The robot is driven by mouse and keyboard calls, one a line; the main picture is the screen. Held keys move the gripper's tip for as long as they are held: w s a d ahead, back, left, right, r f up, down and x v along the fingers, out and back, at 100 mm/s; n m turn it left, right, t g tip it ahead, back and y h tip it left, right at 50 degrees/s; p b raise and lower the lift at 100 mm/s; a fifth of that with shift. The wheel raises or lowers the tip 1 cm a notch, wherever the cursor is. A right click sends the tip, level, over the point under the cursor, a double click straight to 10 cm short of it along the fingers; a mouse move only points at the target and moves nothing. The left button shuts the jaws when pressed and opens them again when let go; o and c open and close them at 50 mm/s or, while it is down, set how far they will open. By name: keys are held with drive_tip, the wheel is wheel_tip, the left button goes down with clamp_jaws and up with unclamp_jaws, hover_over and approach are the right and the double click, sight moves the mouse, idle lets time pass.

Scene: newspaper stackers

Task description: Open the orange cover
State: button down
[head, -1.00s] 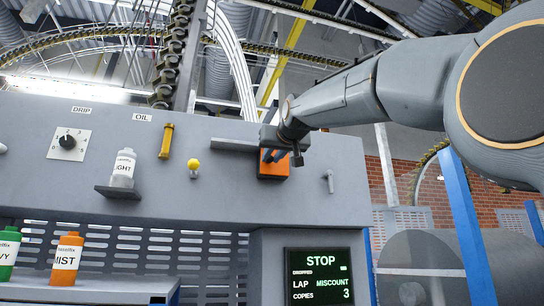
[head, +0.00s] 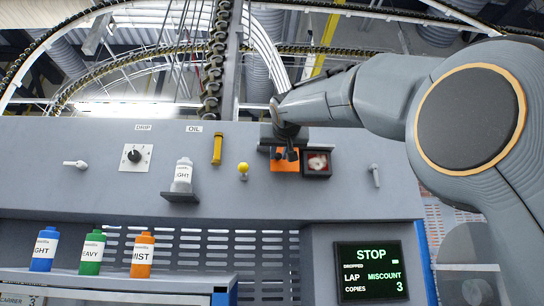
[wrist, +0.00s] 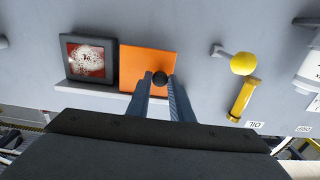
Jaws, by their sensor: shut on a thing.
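The orange cover (head: 288,165) is a flat square plate on the grey machine panel. It stands to the left of a dark-framed square recess (head: 317,162), which is uncovered and shows a whitish, speckled thing on red. In the wrist view the orange cover (wrist: 140,62) is right of the recess (wrist: 88,58). In the head view my gripper (head: 285,154) partly hides the cover's top.
Left of the cover are a yellow ball-ended lever (head: 243,170), a yellow tube (head: 217,148), a white bottle (head: 183,172) on a bracket and a dial (head: 134,156). A small handle (head: 374,175) is on the right. A screen (head: 371,270) below reads STOP.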

drive_tip(key=shift+a, duration=0.1)
drive_tip(key=c, duration=1.6)
unclamp_jaws()
drive_tip(key=s+b, duration=0.3)
drive_tip(key=s, duration=0.4)
drive_tip(key=shift+s+b, duration=0.3)
drive_tip(key=shift+s, duration=0.1)
